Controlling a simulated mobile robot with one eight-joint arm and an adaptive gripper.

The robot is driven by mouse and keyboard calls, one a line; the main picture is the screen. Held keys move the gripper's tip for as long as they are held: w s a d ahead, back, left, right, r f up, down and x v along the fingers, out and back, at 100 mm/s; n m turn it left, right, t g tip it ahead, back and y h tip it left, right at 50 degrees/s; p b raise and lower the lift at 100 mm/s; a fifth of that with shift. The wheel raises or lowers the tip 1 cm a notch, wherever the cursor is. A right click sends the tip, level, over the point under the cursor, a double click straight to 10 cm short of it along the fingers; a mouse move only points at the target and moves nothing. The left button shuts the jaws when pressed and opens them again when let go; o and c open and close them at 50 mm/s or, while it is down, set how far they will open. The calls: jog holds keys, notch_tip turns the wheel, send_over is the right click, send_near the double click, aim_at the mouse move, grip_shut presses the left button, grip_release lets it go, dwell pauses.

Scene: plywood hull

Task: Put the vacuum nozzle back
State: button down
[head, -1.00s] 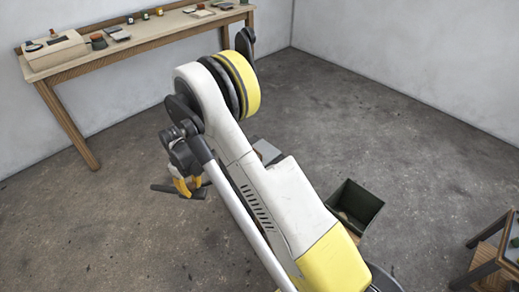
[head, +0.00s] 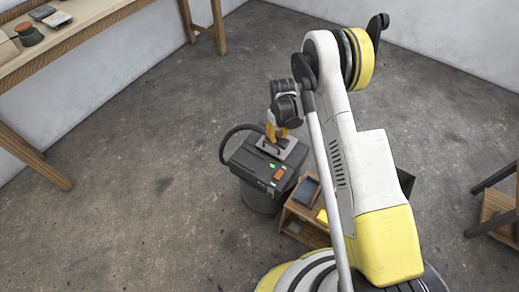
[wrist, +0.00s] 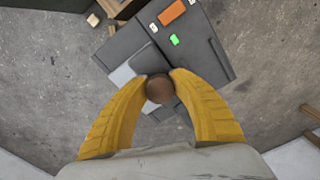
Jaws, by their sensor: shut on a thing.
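My gripper (head: 276,133) has its yellow fingers shut on the vacuum nozzle, above the vacuum (head: 250,163). In the wrist view my gripper (wrist: 160,82) holds a round brown end of the nozzle (wrist: 160,91) between its fingertips. In the head view, a dark part of the nozzle (head: 271,149) shows below the fingers. The vacuum is a dark box on a round grey drum, with a green light, an orange button and a grey plate on top. It also shows in the wrist view (wrist: 205,50). I cannot tell whether the nozzle touches the top.
A black hose (head: 226,142) curves out on the vacuum's left. A low wooden shelf unit (head: 296,214) stands close on its right. A workbench (head: 75,30) runs along the left wall. A dark-legged stand (head: 500,205) is at the right. Floor left of the vacuum is clear.

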jog(key=a+f+b, duration=0.1)
jog(key=a+f, duration=0.1)
jog(key=a, duration=0.1)
jog(key=s+a+f+b, duration=0.1)
jog(key=a+f+b, duration=0.1)
jog(key=a, duration=0.2)
jog(key=a+f+b, duration=0.1)
jog(key=a+f, duration=0.2)
jog(key=a, duration=0.1)
jog(key=shift+s+a, duration=0.1)
jog(key=shift+s, duration=0.05)
notch_tip(320, 180, down, 4)
jog(key=b, duration=0.2)
jog(key=shift+f+b, duration=0.1)
jog(key=shift+b, duration=0.25)
jog(key=c, duration=1.2)
grip_release()
jog(key=shift+o, duration=0.2)
